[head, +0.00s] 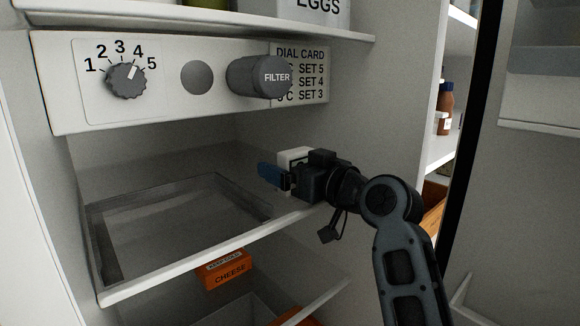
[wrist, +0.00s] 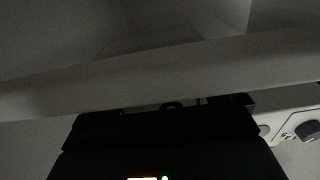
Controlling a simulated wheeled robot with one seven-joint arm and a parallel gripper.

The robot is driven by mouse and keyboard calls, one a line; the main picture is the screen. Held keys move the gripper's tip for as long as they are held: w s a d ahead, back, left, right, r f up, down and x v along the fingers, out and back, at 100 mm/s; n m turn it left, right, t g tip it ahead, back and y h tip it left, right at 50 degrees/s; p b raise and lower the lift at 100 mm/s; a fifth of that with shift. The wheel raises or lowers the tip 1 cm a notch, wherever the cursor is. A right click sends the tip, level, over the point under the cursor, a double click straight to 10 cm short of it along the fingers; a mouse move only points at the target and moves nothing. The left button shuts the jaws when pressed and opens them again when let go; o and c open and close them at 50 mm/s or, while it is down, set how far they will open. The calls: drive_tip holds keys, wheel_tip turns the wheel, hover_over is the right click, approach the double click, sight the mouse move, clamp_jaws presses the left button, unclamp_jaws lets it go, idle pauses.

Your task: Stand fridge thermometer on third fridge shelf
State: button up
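The fridge thermometer (head: 295,156) appears as a small white block with a darker face, partly hidden behind my gripper in the head view. My gripper (head: 275,177) reaches in from the right, with a blue finger pointing left across the block, and looks shut on it. Gripper and block are over the right part of a fridge shelf (head: 180,271) with a pale front edge; any contact with the shelf is unclear. The wrist view is dark, showing my gripper's black body but neither fingertips nor thermometer.
A control panel (head: 151,82) with a dial, a filter knob (head: 259,77) and a dial card (head: 315,73) hangs above. An orange cheese box (head: 225,275) sits below. The right fridge wall (head: 385,110) is close to my arm.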

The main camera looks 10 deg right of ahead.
drive_tip(key=shift+o, duration=0.6)
drive_tip(key=shift+r, duration=0.1)
drive_tip(key=shift+r, duration=0.15)
drive_tip(key=v, duration=1.2)
drive_tip(key=shift+p, duration=0.4)
